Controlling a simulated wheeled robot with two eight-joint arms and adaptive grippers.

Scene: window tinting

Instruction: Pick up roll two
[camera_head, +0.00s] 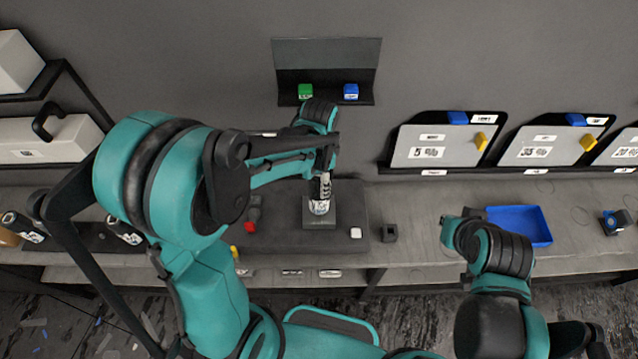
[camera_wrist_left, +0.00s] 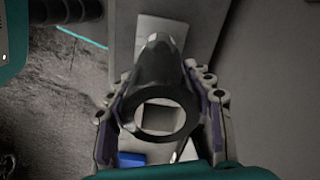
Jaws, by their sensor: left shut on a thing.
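A black roll with a white printed label (camera_head: 320,196) stands upright over a dark square block (camera_head: 320,222) on the table in the head view. My left gripper (camera_head: 323,178) is shut on this roll from above. In the left wrist view the roll's black tube (camera_wrist_left: 168,85) lies between the two fingers, with its round open end showing. Whether the roll touches the block, and its number, I cannot tell. Two more dark rolls with white labels, a far left roll (camera_head: 22,227) and a nearer roll (camera_head: 124,232), lie at the left.
A blue tray (camera_head: 520,225) sits on the right of the table. A small dark holder (camera_head: 390,232) and a white cube (camera_head: 356,232) are near the block. A wall shelf (camera_head: 325,88) holds green and blue cubes. Labelled panels (camera_head: 437,147) stand behind the table at right.

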